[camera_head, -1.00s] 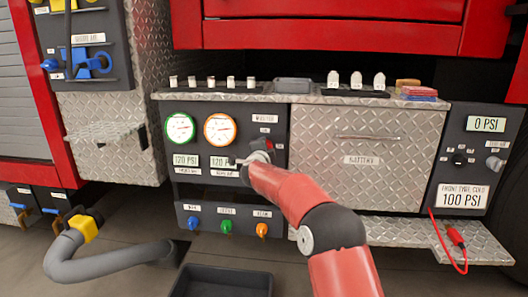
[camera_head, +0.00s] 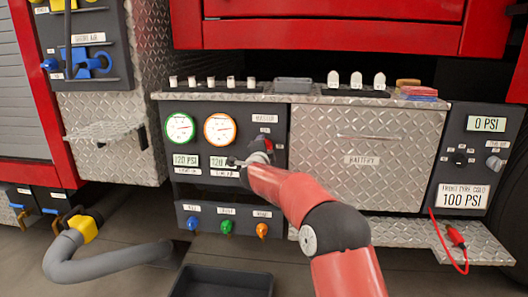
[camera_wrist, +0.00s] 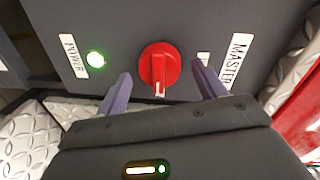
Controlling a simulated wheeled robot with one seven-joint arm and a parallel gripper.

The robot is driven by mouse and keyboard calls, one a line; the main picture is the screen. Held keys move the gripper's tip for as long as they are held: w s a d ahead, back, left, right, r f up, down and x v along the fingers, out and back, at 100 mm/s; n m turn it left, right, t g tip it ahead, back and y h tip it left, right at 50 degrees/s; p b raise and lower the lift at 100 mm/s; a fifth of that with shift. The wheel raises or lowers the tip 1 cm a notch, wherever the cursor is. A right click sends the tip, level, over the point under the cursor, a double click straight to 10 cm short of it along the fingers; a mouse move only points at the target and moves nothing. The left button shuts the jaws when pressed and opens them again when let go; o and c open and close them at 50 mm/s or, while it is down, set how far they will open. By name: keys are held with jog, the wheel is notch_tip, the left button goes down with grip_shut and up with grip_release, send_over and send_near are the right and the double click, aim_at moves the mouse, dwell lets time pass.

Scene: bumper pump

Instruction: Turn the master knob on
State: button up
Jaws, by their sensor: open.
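The master knob (camera_wrist: 159,66) is a round red knob with a white pointer mark on a dark panel in the wrist view. It sits beside the MASTER label (camera_wrist: 236,61), with a small white label between them. My gripper (camera_wrist: 163,84) is open, its two purple fingers on either side of the knob's near part, not closed on it. I cannot tell how deep the fingertips reach. In the head view my gripper (camera_head: 246,159) is at the gauge panel, below the MASTER label (camera_head: 264,118), and my arm hides part of the panel there.
A green light (camera_wrist: 96,59) glows by the POWER label (camera_wrist: 74,56). Two round gauges (camera_head: 220,129) stand left of my gripper. Blue, green and orange knobs (camera_head: 226,226) line the lower panel. A battery door (camera_head: 360,185) is to the right, and a dark bin (camera_head: 222,283) lies below.

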jog(key=s+b, duration=0.1)
jog(key=s, duration=0.5)
jog(key=shift+s+a+r, duration=0.15)
jog(key=shift+s+r, duration=0.1)
jog(key=s+d+r+n+g+y+p, duration=0.1)
jog(key=s+d+r+n+g+y, duration=0.25)
jog(key=s, duration=0.55)
jog(key=s+d+r+n+y+p, duration=0.1)
jog(key=s+d+r+n+y, duration=0.1)
jog(key=s+d+r+n, duration=0.4)
jog(key=s+d+f+n+g+h, duration=0.1)
jog(key=s+d+f, duration=0.3)
jog(key=s, duration=0.7)
jog(key=s+d+f+n+g+h+p, duration=0.1)
jog(key=s+d, duration=0.5)
jog(key=s, duration=0.6)
jog(key=s+d+f+n+g+h+p, duration=0.1)
jog(key=s+d+f+n+g+h, duration=0.2)
jog(key=s+f+g, duration=0.3)
jog(key=s+d+f+n, duration=0.1)
jog(key=s, duration=0.4)
jog(key=shift+s+d+f, duration=0.15)
jog(key=shift+d+f, duration=0.25)
